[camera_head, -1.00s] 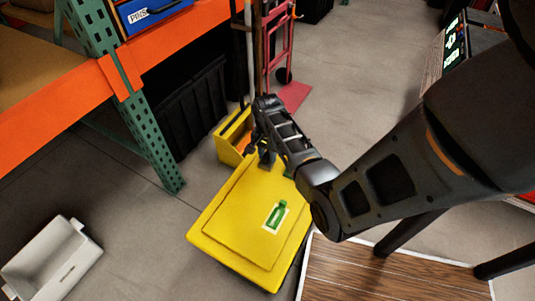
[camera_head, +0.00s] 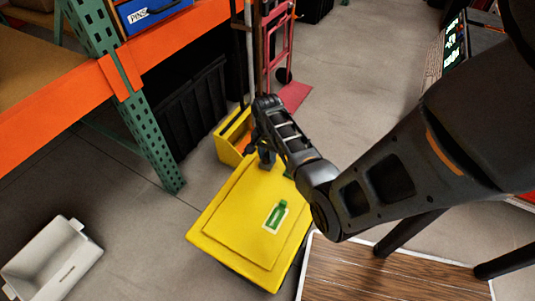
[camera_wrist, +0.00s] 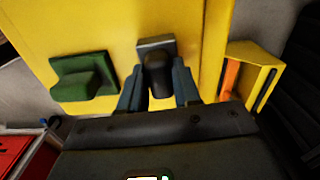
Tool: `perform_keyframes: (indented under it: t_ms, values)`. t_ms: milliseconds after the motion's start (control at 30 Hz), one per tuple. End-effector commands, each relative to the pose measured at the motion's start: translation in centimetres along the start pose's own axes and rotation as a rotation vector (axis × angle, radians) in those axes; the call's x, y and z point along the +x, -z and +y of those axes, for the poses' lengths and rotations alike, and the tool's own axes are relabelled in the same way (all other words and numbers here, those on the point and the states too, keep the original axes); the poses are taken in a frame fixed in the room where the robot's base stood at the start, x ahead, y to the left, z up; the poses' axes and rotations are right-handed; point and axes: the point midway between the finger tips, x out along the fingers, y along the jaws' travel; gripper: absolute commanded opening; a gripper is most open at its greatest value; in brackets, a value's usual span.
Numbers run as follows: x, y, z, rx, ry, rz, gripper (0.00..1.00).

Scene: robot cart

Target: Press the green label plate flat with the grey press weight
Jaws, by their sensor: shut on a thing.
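The green label plate (camera_head: 277,214) lies on a pale patch on the yellow lid of the cart, toward its front right in the head view. The grey press weight (camera_wrist: 156,46) has a light grey base and a dark upright grip. My gripper (camera_wrist: 157,88) is shut on that grip, with one finger on each side. In the head view my gripper (camera_head: 265,158) is over the far edge of the lid, well behind the label plate. Whether the weight's base touches the lid is unclear. The label plate is not visible in the wrist view.
A green block with a raised grip (camera_wrist: 84,78) stands beside the weight, mostly hidden in the head view. A yellow bin with something orange (camera_head: 232,138) adjoins the cart's far side. A shelf rack (camera_head: 145,120) and grey tray (camera_head: 52,262) stand left. The lid around the label is clear.

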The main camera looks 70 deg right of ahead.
Motion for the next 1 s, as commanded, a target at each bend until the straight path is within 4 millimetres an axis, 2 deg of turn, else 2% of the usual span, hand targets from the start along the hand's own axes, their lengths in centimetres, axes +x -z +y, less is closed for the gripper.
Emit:
perform_keyframes:
  t_ms: [267, 1000]
  values:
    - [-0.5, 0.0, 0.0, 0.000, 0.000, 0.000, 0.00]
    - [-6.6, 0.1, -0.1, 0.000, 0.002, 0.001, 0.00]
